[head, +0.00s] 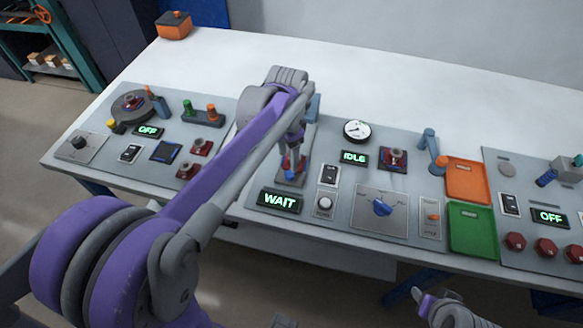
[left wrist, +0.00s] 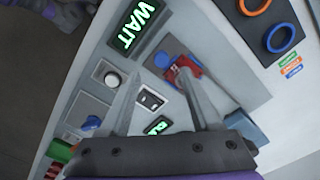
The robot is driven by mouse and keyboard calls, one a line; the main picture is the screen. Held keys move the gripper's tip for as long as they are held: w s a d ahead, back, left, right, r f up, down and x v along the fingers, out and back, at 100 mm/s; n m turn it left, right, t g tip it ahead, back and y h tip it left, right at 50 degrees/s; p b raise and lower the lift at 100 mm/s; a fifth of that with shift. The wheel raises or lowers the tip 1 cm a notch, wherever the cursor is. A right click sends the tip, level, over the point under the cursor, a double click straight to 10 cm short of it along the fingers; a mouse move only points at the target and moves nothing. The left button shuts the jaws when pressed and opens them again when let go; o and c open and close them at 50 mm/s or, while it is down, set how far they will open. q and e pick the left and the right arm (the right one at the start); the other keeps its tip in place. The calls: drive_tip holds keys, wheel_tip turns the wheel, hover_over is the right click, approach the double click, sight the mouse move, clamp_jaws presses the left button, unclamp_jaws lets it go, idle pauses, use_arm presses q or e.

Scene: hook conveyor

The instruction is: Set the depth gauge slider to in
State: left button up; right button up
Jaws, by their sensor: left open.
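My left gripper (head: 294,146) is over the console, above a grey plate (head: 290,180) that bears a red and blue part (head: 293,164). In the left wrist view my left gripper (left wrist: 160,76) is open, and the red and blue part (left wrist: 174,66) is near its fingertips; I cannot tell whether they touch. A small slider plate with an orange knob (head: 432,216) is right of the blue rotary knob (head: 382,207). I cannot read which part is the depth gauge. My right gripper (head: 432,299) is low at the right, in front of the console, its jaws unclear.
An orange tray (head: 467,183) and a green tray (head: 472,230) lie to the right. The white table behind the panels (head: 330,85) is mostly clear.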

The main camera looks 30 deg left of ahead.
sight(289, 174)
use_arm(q)
drive_tip(key=f, duration=0.7)
drive_tip(key=shift+w+f, duration=0.2)
drive_tip(key=shift+f, duration=0.15)
clamp_jaws()
idle(1.0)
